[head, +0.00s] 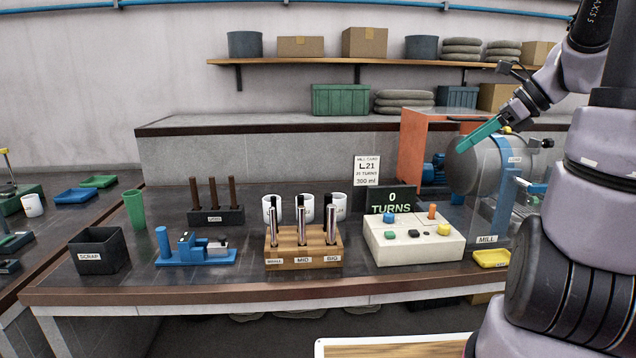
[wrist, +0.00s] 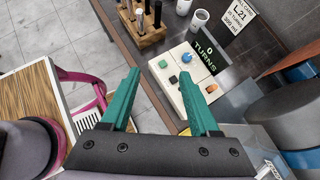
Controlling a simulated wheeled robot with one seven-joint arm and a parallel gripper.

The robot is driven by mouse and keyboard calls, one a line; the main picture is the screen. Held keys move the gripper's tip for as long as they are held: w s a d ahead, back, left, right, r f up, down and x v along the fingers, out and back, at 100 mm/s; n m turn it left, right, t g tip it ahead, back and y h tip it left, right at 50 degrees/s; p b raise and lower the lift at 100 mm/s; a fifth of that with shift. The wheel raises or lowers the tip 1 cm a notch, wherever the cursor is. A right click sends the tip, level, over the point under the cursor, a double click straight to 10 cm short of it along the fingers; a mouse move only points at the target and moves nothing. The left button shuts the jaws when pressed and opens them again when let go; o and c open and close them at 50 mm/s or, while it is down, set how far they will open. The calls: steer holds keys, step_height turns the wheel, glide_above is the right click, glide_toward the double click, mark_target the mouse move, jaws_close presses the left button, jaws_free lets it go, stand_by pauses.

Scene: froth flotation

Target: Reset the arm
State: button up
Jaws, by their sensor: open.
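My gripper (head: 478,134) is raised at the right of the head view, in front of the grey mill drum (head: 475,166). Its teal fingers point left and slightly down. In the wrist view, my gripper (wrist: 160,95) has its two teal fingers spread apart, with nothing between them. Below and beyond the fingers, the wrist view shows the cream control box (wrist: 192,112) with coloured buttons. The fingers appear well above the bench and touch nothing that I can see.
The bench holds a scrap bin (head: 99,252), a blue fixture (head: 194,252), a wooden rod stand (head: 303,248), white cups (head: 340,204), the control box (head: 413,238), a turns display (head: 391,199) and a yellow tray (head: 491,258). An orange panel (head: 411,150) stands beside the mill. The bench's front strip is mostly clear.

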steer(key=s+a+r+n+t+h, duration=0.1)
steer(key=s+a+r+n+h, duration=0.2)
steer(key=n, duration=0.7)
steer(key=s+a+r+n+t+h, duration=0.1)
steer(key=s+a+r+n+h, duration=0.1)
steer(key=s+a+n, duration=0.3)
steer(key=s+r+n, duration=0.1)
steer(key=s+n, duration=0.2)
steer(key=n, duration=0.2)
steer(key=shift+s+a+r+h, duration=0.2)
steer(key=shift+s+a+h, duration=0.1)
steer(key=shift+a+h, duration=0.1)
